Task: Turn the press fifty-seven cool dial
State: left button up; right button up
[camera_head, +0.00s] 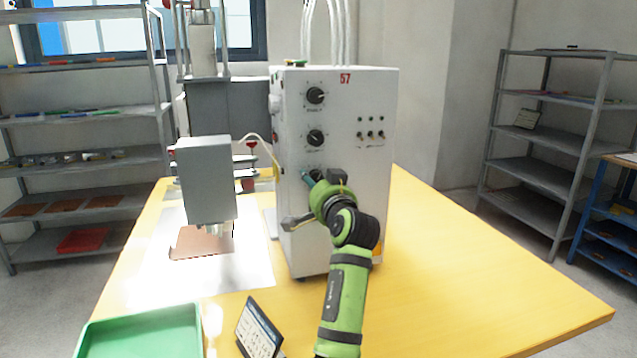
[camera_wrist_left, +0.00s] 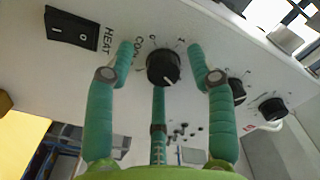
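The press fifty-seven cabinet (camera_head: 350,200) is a white box on the yellow table, with a red "57" at its top. A column of black dials runs down its front. The cool dial (camera_wrist_left: 163,67) is a round black knob beside lettering that is partly covered, in the left wrist view; its white mark points down and slightly right. My left gripper (camera_head: 311,178) is at the lowest dial in the head view. In the left wrist view its teal fingers (camera_wrist_left: 160,55) are spread on both sides of the cool dial, with visible gaps. A third finger reaches up below it. My right gripper is not in view.
A black rocker switch (camera_wrist_left: 72,27) marked "HEAT" sits beside the cool dial, with two more dials on the other side. The grey press head (camera_head: 207,182) stands left of the cabinet. A green tray (camera_head: 145,318) and a small sign (camera_head: 259,330) are in front.

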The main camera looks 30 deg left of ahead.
pick_arm(q)
jog(key=shift+r, duration=0.1)
jog(key=v, duration=0.7)
jog(key=shift+s+d, duration=0.2)
dwell(0.3)
